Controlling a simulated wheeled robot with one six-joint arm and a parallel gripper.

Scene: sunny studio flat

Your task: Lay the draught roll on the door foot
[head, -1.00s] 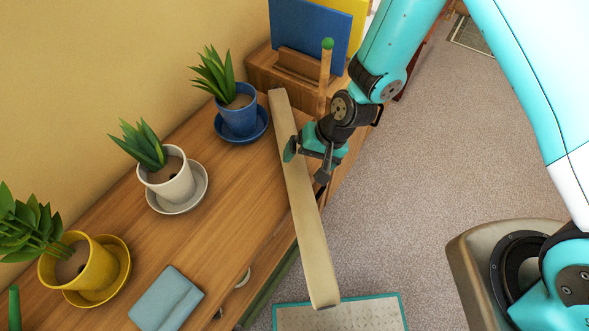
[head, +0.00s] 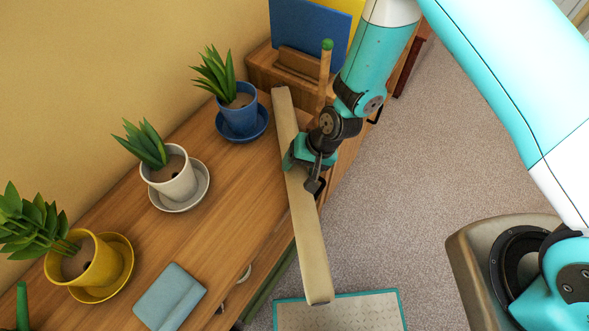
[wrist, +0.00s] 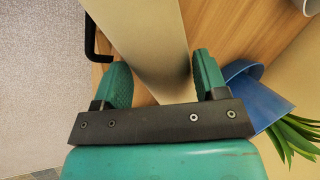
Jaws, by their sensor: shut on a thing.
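The draught roll is a long beige bar (head: 311,247) in the head view. It runs slantwise over the wooden top, from near the blue-potted plant to past the cabinet's front edge. My gripper (head: 309,171) is across its middle and shut on it. In the wrist view the draught roll (wrist: 146,45) passes between the two green fingers of my gripper (wrist: 160,82). I cannot tell whether the roll touches the wooden top. I cannot make out a door foot in these views.
Plants in a blue pot (head: 239,111), a white pot (head: 174,181) and a yellow pot (head: 92,263) line the wooden top (head: 222,217). A light-blue folded item (head: 170,297) lies near the front. A teal-edged mat (head: 362,311) is on the carpet (head: 430,190), which has free room.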

